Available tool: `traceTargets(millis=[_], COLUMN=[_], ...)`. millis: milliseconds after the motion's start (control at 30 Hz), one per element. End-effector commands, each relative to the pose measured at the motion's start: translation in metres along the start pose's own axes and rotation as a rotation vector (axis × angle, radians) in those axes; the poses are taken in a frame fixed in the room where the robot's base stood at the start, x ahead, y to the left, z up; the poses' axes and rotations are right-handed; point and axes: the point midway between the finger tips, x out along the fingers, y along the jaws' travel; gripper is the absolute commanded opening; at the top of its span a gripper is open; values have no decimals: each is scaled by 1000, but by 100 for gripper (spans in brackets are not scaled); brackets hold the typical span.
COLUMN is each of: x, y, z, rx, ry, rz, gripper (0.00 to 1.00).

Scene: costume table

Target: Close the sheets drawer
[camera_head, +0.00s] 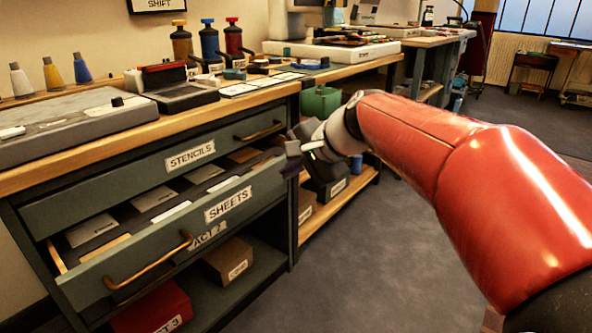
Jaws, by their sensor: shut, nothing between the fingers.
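The sheets drawer (170,243) is pulled out of the dark green cabinet (30,233), below the stencils drawer (120,188). Its front carries a SHEETS label (228,203) and a brass bar handle (147,264) left of the label. Pale cards and papers lie inside it. My gripper (287,163) is shut and empty. It is in the air at the right end of the open drawer, above its front edge. I cannot tell whether it touches the drawer. The fingertips are small and partly dark.
The stencils drawer looks shut, with its handle (260,131) at the right. A brown box (229,261) and a red box (152,309) sit on the shelf below. A green bin (320,102) stands behind my gripper. The grey floor (350,260) in front is clear.

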Motion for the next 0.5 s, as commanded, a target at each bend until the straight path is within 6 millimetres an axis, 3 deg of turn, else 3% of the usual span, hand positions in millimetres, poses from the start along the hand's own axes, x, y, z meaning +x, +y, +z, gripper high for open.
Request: traceTargets(millis=[300, 500], x=[71, 91], y=[2, -19], z=[0, 0], rx=[-2, -4], ry=[-2, -1], rz=[3, 1], gripper=[0, 0])
